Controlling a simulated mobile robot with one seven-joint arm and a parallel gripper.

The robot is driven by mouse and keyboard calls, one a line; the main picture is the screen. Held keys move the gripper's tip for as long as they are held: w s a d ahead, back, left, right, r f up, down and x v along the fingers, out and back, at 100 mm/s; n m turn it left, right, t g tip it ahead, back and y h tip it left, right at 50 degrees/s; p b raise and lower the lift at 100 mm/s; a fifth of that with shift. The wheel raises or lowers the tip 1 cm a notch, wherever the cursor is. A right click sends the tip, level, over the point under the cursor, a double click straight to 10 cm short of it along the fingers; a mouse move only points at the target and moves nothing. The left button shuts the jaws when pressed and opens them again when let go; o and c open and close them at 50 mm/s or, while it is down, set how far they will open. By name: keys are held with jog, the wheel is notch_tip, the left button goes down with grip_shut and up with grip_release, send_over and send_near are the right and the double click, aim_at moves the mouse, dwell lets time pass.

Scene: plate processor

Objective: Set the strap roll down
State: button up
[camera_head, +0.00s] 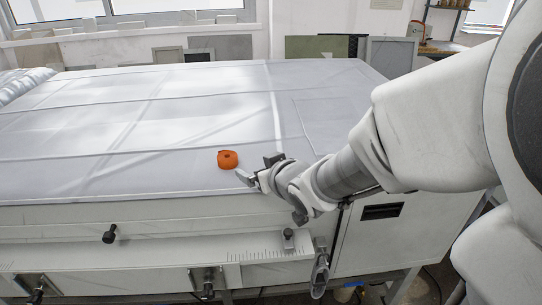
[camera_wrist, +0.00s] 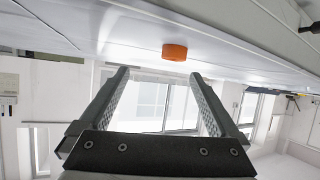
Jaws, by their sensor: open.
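The orange strap roll (camera_head: 228,160) lies on the white covered top of the machine, near its front edge. My gripper (camera_head: 256,170) is just right of the roll in the head view, low over the top, apart from the roll. In the wrist view the two fingers (camera_wrist: 160,90) are spread wide with nothing between them. The roll also shows in the wrist view (camera_wrist: 175,52), beyond the fingertips and resting on the white surface. The picture in the wrist view is upside down.
The wide white machine top (camera_head: 130,135) is largely clear around the roll. Its front edge carries black knobs (camera_head: 109,234) and a ruler strip (camera_head: 262,254). Flat panels (camera_head: 220,47) lean along the back wall under the window.

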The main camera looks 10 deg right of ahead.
jog(key=s+d+r+m+g+h, duration=0.2)
jog(key=s+d+g, duration=0.1)
jog(key=s, duration=0.8)
jog(key=s+d+r+m+g+h, duration=0.2)
jog(key=s+d, duration=0.3)
jog(key=s, duration=0.6)
jog(key=shift+s+d+r+g, duration=0.25)
jog(key=shift+s+d+g, duration=0.15)
jog(key=shift+g, duration=0.4)
jog(key=shift+r+p, duration=0.35)
jog(key=shift+p, duration=0.05)
